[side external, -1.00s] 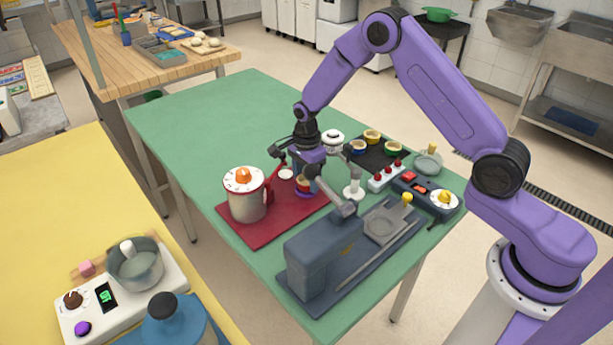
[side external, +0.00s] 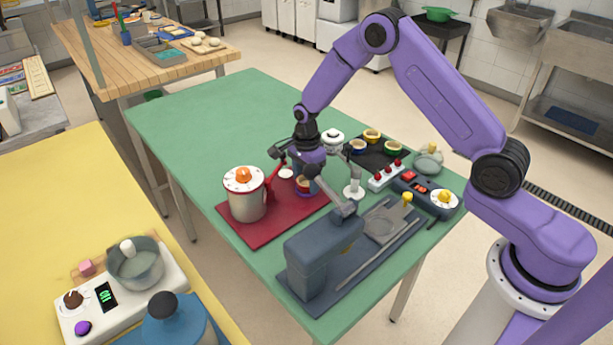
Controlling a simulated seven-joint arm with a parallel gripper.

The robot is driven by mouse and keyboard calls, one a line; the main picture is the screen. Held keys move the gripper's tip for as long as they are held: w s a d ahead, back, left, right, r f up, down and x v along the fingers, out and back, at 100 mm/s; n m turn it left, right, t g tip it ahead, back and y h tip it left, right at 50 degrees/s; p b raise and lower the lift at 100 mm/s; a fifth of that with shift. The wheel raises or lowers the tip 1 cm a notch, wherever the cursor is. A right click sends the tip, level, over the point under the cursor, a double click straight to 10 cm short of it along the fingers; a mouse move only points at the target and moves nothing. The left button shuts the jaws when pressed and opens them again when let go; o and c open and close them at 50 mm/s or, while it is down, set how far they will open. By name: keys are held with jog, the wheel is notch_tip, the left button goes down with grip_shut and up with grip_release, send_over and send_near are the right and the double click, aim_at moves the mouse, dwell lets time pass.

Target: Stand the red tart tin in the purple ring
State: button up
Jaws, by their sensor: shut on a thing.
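The red tart tin (side external: 302,182), with a tan filling, is low at the right part of the red mat. The purple ring (side external: 305,194) shows as a thin band right under it. The tin looks upright and in or just above the ring; I cannot tell whether it touches the bottom. My gripper (side external: 303,175) points down from above and is shut on the red tart tin.
A white pot (side external: 246,200) with a red handle stands left on the red mat (side external: 258,233). The dark grey press (side external: 318,250) stands in front. Several filled tins sit on a black mat (side external: 390,161) behind right, near a white switch block (side external: 386,178). The green table's (side external: 210,125) back left is clear.

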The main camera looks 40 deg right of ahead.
aim_at(306, 185)
jog(key=shift+f, duration=0.3)
jog(key=o, duration=0.8)
jog(key=shift+r, duration=0.1)
notch_tip(306, 185, up, 11)
jog(key=shift+f, duration=0.1)
dwell(0.7)
